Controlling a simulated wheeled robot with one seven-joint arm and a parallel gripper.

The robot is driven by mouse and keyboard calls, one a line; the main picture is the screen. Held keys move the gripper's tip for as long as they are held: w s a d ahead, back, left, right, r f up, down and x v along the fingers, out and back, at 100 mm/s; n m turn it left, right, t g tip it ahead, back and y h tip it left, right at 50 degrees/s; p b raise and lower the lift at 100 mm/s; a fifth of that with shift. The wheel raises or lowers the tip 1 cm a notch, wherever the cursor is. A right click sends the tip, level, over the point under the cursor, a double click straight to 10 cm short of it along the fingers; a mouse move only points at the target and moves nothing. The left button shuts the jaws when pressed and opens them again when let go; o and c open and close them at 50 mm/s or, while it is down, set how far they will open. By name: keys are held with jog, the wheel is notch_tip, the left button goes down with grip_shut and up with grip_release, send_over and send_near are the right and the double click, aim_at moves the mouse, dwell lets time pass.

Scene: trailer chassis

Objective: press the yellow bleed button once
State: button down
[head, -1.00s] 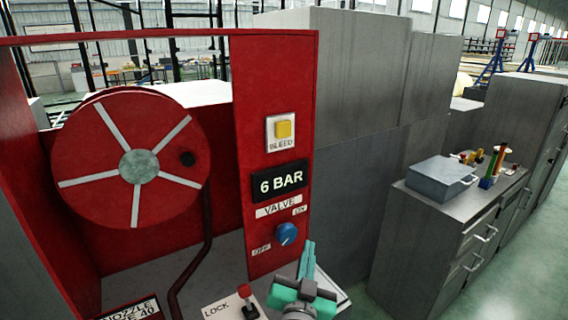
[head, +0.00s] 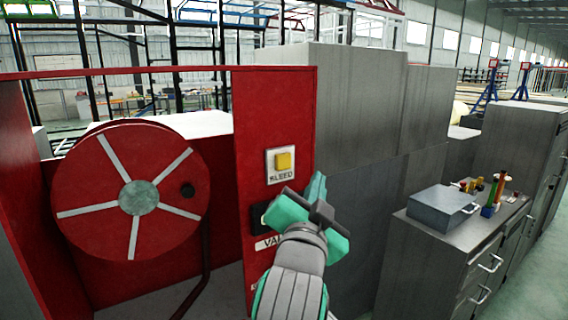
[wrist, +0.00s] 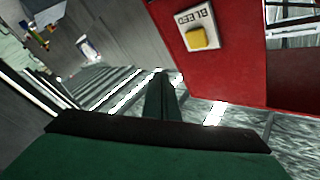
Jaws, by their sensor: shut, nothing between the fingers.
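The yellow bleed button (head: 283,161) sits on a white plate marked BLEED on the red panel (head: 250,110). In the wrist view the yellow button (wrist: 198,38) shows at the upper middle, its label upside down. My gripper (head: 318,188), teal with a grey wrist, is shut and empty. In the head view it is just below and right of the button plate, apart from the button as far as I can tell. In the wrist view its closed fingers (wrist: 160,97) point below and left of the button. My gripper and arm hide most of the pressure display and the valve knob.
A red hose reel (head: 130,190) with white spokes stands left of the panel. Tall grey cabinets (head: 360,110) rise behind and right of it. A grey drawer cabinet (head: 420,255) with a grey box (head: 443,207) and small tools stands at the right.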

send_near(291, 159)
jog(key=shift+w+d+r, duration=0.1)
jog(key=shift+w+d, duration=0.2)
jog(key=shift+w, duration=0.4)
jog(key=shift+w+d+r, duration=0.1)
jog(key=shift+w+d, duration=0.2)
jog(key=shift+w, duration=0.35)
jog(key=shift+w+d+r, duration=0.1)
jog(key=shift+w+d, duration=0.2)
jog(key=shift+w, duration=0.4)
jog(key=shift+w, duration=0.15)
dwell(0.8)
jog(key=shift+w+a, duration=0.2)
jog(key=shift+w, duration=0.05)
jog(key=shift+w+a, duration=0.35)
jog(key=shift+w, duration=0.05)
dwell(0.9)
jog(key=shift+s+d, duration=0.1)
jog(key=shift+s, duration=0.05)
jog(key=shift+s+d, duration=0.45)
jog(key=shift+s, duration=0.15)
dwell(0.3)
